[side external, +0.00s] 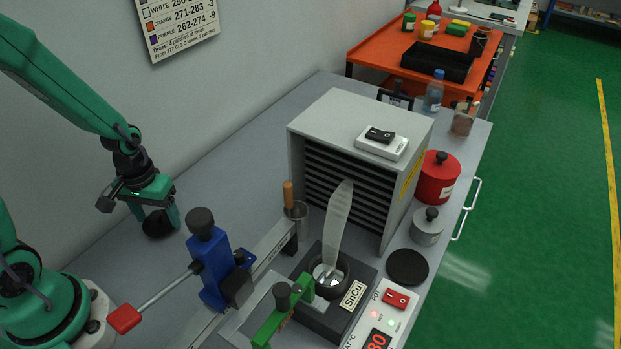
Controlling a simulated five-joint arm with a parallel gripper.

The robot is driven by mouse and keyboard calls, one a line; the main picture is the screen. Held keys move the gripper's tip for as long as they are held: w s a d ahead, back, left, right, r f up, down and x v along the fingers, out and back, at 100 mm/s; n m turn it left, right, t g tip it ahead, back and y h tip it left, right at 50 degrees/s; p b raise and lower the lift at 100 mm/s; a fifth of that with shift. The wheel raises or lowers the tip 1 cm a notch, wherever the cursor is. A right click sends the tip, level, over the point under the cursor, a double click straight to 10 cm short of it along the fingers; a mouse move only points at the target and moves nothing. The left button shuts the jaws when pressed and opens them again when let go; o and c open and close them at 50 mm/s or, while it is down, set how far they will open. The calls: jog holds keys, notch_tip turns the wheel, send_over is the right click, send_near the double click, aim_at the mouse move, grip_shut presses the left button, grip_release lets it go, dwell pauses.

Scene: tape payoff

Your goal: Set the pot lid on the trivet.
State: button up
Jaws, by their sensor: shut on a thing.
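My gripper (156,211) is at the left, over the grey bench, with its green fingers pointing down. It is shut on a dark round piece, which looks like the pot lid (157,229). The fingers hide part of the lid, and I cannot tell whether it touches the bench. A flat black disc, which looks like the trivet (407,267), lies at the right edge of the bench with nothing on it. The solder pot (345,278) stands open left of this disc, far to the right of my gripper, with a pale strip rising from it.
A blue clamp stand (208,267), a rail and a green bracket (283,316) stand between my gripper and the disc. A grey slotted cabinet (313,143) rises behind the pot. Grey and red canisters stand beyond the disc. The bench behind my gripper is clear.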

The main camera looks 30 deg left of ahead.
jog(key=shift+r, duration=0.8)
jog(key=s+d+r, duration=0.4)
jog(key=d+r, duration=0.4)
jog(key=d, duration=0.3)
jog(key=shift+s, duration=0.1)
jog(key=shift+a, duration=0.1)
jog(key=w+a+r+m, duration=0.2)
jog(key=w+a+r, duration=0.1)
jog(key=w, duration=0.6)
jog(key=w+a+r+m, duration=0.2)
jog(key=w+a+r, duration=0.1)
jog(key=w, duration=0.6)
jog(key=shift+w+a+r+m, duration=0.15)
jog(key=shift+w+r+m, duration=0.15)
jog(key=shift+r, duration=0.6)
